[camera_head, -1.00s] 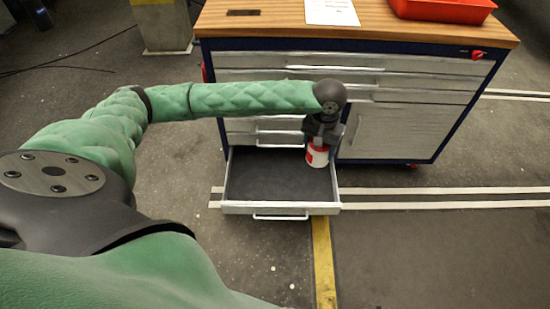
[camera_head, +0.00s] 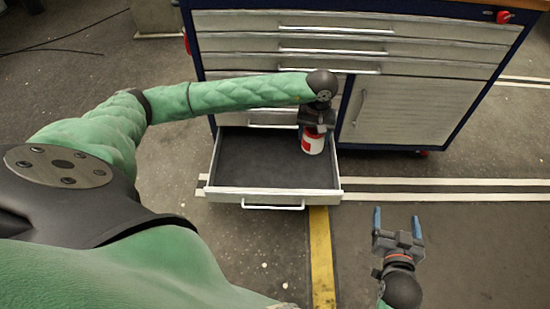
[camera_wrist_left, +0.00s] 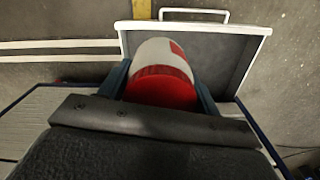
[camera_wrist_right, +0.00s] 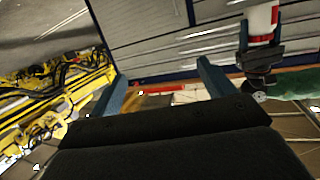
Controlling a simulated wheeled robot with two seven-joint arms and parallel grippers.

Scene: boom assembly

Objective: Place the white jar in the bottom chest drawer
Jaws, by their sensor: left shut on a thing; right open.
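The white jar (camera_head: 313,143) has a red lid and a red label patch. My left gripper (camera_head: 317,128) is shut on it, at the right side of the open bottom drawer (camera_head: 272,197). In the left wrist view the jar (camera_wrist_left: 160,58) sits between the fingers, lid toward me, with the drawer (camera_wrist_left: 262,30) beyond it. I cannot tell whether the jar touches the drawer floor. The drawer is pulled out and otherwise empty. My right gripper (camera_head: 398,228) is open and empty, over the floor right of the drawer. The right wrist view shows the jar (camera_wrist_right: 262,20) at top right.
The chest (camera_head: 420,60) has several shut drawers above and a shut door (camera_head: 400,110) at the right. Its blue frame edges the right side. White and yellow floor stripes run by the drawer. The floor in front is clear.

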